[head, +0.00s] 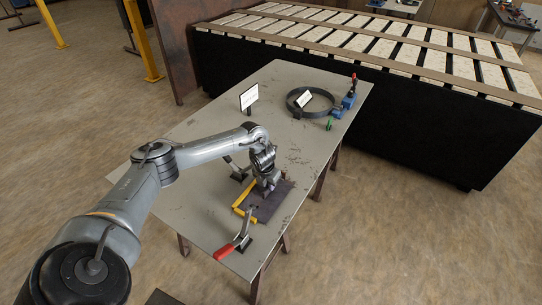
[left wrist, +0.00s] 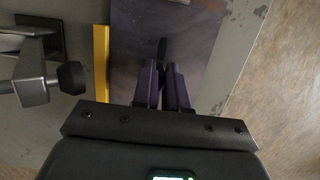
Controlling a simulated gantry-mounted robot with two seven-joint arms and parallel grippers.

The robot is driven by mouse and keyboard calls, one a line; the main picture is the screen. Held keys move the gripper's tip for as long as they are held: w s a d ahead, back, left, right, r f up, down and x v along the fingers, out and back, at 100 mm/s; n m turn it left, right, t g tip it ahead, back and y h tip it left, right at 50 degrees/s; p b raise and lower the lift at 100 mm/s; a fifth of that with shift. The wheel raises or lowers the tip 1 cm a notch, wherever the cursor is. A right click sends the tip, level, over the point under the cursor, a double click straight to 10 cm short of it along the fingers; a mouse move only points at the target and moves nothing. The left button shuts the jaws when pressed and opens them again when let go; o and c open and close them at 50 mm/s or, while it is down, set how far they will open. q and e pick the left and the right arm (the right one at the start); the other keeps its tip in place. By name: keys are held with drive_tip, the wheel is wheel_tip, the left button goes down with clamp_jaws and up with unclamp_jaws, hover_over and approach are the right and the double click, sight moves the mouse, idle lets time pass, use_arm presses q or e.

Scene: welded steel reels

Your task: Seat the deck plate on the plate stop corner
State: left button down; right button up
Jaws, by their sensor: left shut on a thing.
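The deck plate (head: 272,203) is a dark, flat plate lying at the near end of the steel table, low over or on its top. The plate stop corner (head: 244,214) is yellow and runs along the plate's left and near-left edges. In the left wrist view one yellow bar (left wrist: 101,60) lies right along the left edge of the plate (left wrist: 195,35); I cannot tell whether they touch. My left gripper (head: 265,187) is above the plate. Its fingers (left wrist: 163,85) are shut on a small dark grip on the plate, mostly hidden between them. My right gripper is not in view.
A toggle clamp with a red handle (head: 224,251) stands at the near edge. Another clamp (head: 238,174) is behind the plate, left of my gripper. A black clamp tip (left wrist: 72,77) is close left of the yellow bar. A steel ring (head: 292,105) lies at the far end.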

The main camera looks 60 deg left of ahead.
use_arm(q)
drive_tip(key=shift+f, duration=0.3)
idle(0.9)
drive_tip(key=shift+w, duration=0.1)
idle(0.5)
drive_tip(key=c, duration=1.1)
unclamp_jaws()
drive_tip(key=shift+f, duration=0.15)
drive_tip(key=o, duration=0.4)
drive_tip(key=shift+o, duration=0.2)
drive_tip(key=o, duration=0.3)
